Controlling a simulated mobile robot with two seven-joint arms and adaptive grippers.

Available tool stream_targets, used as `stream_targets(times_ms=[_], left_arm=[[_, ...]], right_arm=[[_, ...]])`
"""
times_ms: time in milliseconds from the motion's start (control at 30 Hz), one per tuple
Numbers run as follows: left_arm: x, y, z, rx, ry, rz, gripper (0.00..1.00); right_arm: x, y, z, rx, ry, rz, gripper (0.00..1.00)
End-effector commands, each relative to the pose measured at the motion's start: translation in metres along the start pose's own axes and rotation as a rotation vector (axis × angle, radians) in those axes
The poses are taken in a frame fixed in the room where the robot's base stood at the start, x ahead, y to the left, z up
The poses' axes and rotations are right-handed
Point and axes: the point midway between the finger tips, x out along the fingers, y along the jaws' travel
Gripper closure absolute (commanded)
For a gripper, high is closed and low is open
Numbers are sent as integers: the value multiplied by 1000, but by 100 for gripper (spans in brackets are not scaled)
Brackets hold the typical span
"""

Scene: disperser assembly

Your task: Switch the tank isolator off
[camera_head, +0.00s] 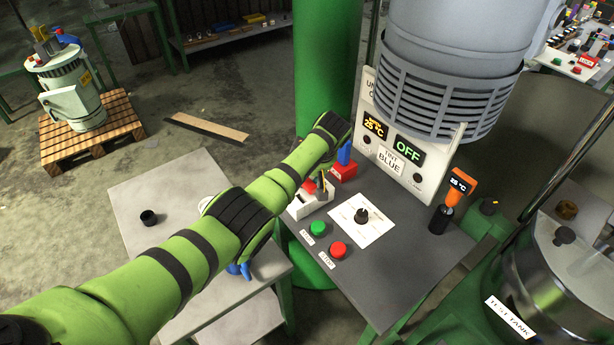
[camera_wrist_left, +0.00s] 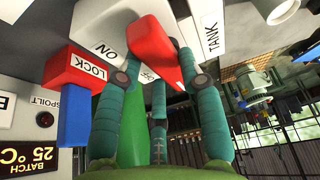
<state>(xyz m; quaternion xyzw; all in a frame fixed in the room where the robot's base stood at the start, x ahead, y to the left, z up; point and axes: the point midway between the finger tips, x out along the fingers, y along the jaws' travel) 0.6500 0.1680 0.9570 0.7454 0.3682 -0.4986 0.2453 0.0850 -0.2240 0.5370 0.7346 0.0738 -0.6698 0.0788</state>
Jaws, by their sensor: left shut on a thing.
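The tank isolator (camera_head: 309,205) is a white box on the dark bench, partly behind my left arm in the head view. In the left wrist view, its white face (camera_wrist_left: 112,22) carries ON, a partly covered OFF and TANK labels. Its red lever (camera_wrist_left: 153,48) stands between my left gripper's teal fingers (camera_wrist_left: 155,55), which are shut on it. In the head view, my left gripper (camera_head: 322,186) reaches down to the isolator, and the red lever (camera_head: 309,187) shows only in part. I cannot tell whether the lever sits at ON or OFF. My right gripper is out of view.
A red LOCK block (camera_wrist_left: 88,70) with a blue part (camera_wrist_left: 75,120) stands close beside the isolator. A display panel (camera_head: 395,150) reads OFF. An orange 25 °C probe (camera_head: 461,187) stands right.

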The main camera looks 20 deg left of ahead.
Motion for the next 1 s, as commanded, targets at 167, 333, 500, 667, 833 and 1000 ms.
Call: stream_targets(times_ms=[167, 333, 500, 667, 833, 1000], left_arm=[[0, 0, -1, -10, 1, -3, 95], [0, 0, -1, -11, 1, -2, 95], [0, 0, -1, -11, 1, -1, 38], [0, 0, -1, -9, 1, -1, 38], [-2, 0, -1, -7, 1, 0, 38], [-18, 1, -1, -7, 2, 2, 38]], right_arm=[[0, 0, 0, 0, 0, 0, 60], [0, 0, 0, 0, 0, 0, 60], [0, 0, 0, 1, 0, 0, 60], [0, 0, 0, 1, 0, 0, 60], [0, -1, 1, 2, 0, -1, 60], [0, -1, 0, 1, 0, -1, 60]])
